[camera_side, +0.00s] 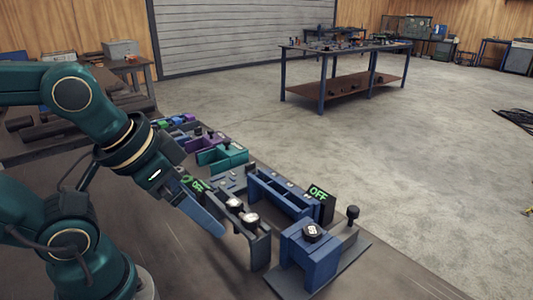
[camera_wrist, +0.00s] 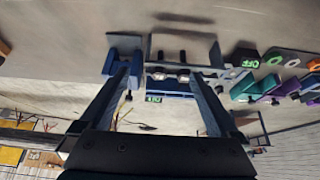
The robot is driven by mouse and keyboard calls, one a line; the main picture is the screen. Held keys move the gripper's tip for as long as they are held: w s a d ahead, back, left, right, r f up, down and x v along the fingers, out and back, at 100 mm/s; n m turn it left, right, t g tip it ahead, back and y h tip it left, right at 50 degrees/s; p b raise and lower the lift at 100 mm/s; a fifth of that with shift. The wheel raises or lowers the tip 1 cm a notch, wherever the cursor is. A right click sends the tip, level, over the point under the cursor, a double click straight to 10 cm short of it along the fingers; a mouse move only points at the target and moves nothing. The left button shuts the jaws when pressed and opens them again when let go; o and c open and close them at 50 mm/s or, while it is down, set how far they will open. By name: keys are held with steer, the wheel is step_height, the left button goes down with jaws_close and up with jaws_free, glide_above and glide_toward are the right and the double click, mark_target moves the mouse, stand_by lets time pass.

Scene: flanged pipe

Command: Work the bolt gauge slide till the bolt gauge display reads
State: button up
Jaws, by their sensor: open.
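My gripper (camera_side: 212,226) is open and hangs just left of a dark grey bracket (camera_side: 257,250) that carries silver-headed bolts (camera_side: 235,204). In the wrist view my gripper's fingers (camera_wrist: 163,75) stand wide apart, with nothing held. The bolt heads (camera_wrist: 183,78) show between them. A black display with green OFF (camera_side: 318,192) stands at the end of a long blue frame (camera_side: 270,190); its green text also shows in the wrist view (camera_wrist: 153,99). A second OFF display (camera_side: 196,184) is farther left, partly behind my arm. I cannot tell which part is the bolt gauge slide.
A blue block with a black knob (camera_side: 310,250) stands on a plate at the front right, beside a black-topped post (camera_side: 352,213). Teal (camera_side: 222,155) and purple (camera_side: 205,138) fixtures line the bench farther back. The bench's front area (camera_side: 185,265) is clear.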

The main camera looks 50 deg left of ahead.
steer(key=shift+w+r, duration=0.1)
steer(key=shift+r, duration=0.05)
steer(key=c, duration=0.6)
steer(key=w+r+t, duration=0.1)
steer(key=w+r, duration=0.5)
steer(key=w, duration=0.1)
steer(key=m+g+h, duration=0.1)
steer(key=m, duration=0.2)
glide_above(353, 208)
steer(key=s+a, duration=0.2)
steer(key=s, duration=0.1)
step_height(353, 208, down, 5)
steer(key=shift+g, duration=0.6)
steer(key=x, duration=0.3)
steer(key=s+x, duration=0.1)
steer(key=x, duration=0.3)
steer(key=d+x, duration=0.1)
steer(key=x, duration=0.2)
steer(key=shift+f, duration=0.4)
steer(key=shift+s, duration=0.1)
jaws_close()
